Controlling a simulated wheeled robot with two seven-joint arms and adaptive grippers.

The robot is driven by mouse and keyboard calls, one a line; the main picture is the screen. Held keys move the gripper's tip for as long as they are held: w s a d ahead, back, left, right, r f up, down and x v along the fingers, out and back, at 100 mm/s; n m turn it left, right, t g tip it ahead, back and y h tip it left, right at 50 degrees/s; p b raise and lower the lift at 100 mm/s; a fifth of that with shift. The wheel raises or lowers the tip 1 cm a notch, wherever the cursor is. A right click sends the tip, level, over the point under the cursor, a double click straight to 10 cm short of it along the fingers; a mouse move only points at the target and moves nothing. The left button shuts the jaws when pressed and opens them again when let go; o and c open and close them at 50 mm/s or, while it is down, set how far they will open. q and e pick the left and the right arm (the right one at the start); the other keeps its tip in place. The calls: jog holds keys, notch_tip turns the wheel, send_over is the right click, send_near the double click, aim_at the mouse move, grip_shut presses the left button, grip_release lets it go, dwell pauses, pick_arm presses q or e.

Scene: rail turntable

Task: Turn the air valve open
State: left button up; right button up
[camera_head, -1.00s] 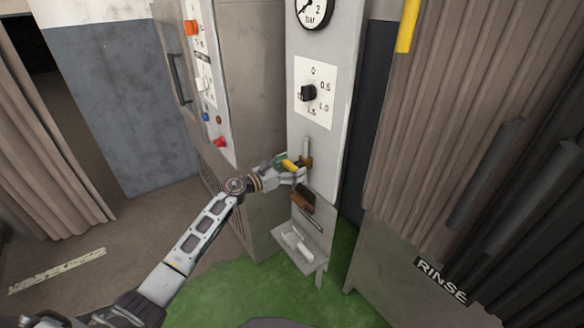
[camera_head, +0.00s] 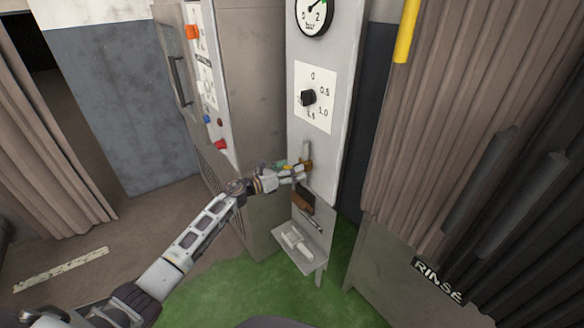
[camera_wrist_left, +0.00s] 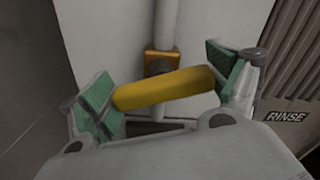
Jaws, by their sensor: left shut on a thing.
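The air valve has a yellow lever (camera_head: 288,168) and a brass-coloured body (camera_head: 307,166) on a grey vertical pipe, low on the grey panel. In the left wrist view the lever (camera_wrist_left: 165,88) lies crosswise between the green finger pads, in front of the valve body (camera_wrist_left: 161,60). My left gripper (camera_wrist_left: 163,86) is shut on the lever; it also shows at the valve in the head view (camera_head: 297,173). The gripper partly hides the lever in the head view. The pressure gauge (camera_head: 314,13) has its needle towards the upper right. My right gripper is not in view.
A black knob (camera_head: 307,97) on a white scale is above the valve. A brown block-like item (camera_head: 303,199) and a grey shelf (camera_head: 299,263) are below it. A grey cabinet with buttons (camera_head: 220,145) stands to the left, and a RINSE unit (camera_head: 400,270) to the right.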

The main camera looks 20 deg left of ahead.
pick_arm(q)
jog(key=n+p, duration=0.2)
jog(key=n, duration=0.1)
jog(key=shift+a+r+n, duration=0.1)
jog(key=shift+n, duration=0.3)
jog(key=shift+n+p, duration=0.45)
jog(key=shift+n, duration=0.05)
jog(key=n+p, duration=0.2)
jog(key=n, duration=0.1)
jog(key=n+p, duration=0.2)
jog(key=n, duration=0.2)
jog(key=shift+w+a+n, duration=0.15)
jog(key=shift+n, duration=0.15)
jog(key=shift+f+n+p, duration=0.25)
jog(key=shift+n+p, duration=0.3)
jog(key=shift+n, duration=0.25)
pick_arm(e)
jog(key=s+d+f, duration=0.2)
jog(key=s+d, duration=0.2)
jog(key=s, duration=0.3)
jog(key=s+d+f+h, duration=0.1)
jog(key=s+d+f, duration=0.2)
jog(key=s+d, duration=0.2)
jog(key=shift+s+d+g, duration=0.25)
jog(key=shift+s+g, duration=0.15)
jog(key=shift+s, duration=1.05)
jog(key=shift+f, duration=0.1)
pick_arm(q)
jog(key=o, duration=0.8)
